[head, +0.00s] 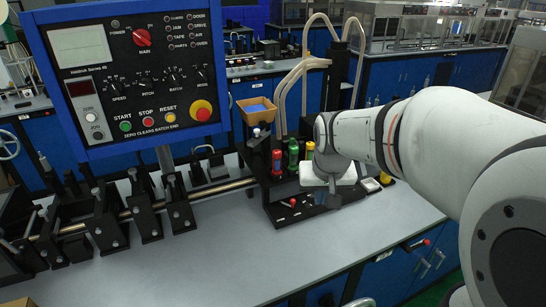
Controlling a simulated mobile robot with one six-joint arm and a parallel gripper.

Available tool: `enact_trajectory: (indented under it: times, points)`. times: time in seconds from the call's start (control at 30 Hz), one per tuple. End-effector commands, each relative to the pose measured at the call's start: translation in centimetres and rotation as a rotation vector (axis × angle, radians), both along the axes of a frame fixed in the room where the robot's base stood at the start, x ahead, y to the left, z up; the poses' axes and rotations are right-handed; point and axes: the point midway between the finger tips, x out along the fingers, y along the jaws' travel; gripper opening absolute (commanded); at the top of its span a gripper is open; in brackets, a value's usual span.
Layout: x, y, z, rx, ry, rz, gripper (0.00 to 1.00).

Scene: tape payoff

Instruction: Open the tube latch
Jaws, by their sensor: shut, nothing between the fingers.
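A brass-coloured tube (222,189) runs along the bench at the left, through a row of black clamp-like brackets (177,203) with upright levers. Which of these parts is the tube latch I cannot tell for sure. My gripper (330,199) points down at the right end of the black fixture, well to the right of the brackets and apart from them. Its fingers are small and dark; they look shut and hold nothing. My gripper and arm hide part of the fixture behind them.
The black fixture (286,213) carries red (277,162), green (293,154) and yellow bottles beside my gripper. A tan bin (256,112) and hoses (310,64) rise behind it. A blue-framed control panel (130,75) overhangs the left side. The grey bench front (260,255) is clear.

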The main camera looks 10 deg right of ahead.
Motion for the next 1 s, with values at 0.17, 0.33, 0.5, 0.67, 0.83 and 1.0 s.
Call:
enact_trajectory:
  times: [0.17, 0.33, 0.5, 0.67, 0.83, 1.0]
  points:
    - [8.6, 0.8, -3.3, -0.001, -0.007, -0.041, 0.0]
    - [15.0, 1.5, -6.8, 0.001, -0.022, -0.075, 0.0]
    - [18.5, 2.0, -9.4, 0.004, -0.032, -0.095, 0.0]
    - [19.6, 2.1, -10.2, 0.005, -0.038, -0.103, 0.0]
    - [19.7, 2.1, -10.2, 0.005, -0.038, -0.104, 0.0]
    - [19.7, 2.0, -10.3, 0.005, -0.037, -0.104, 0.0]
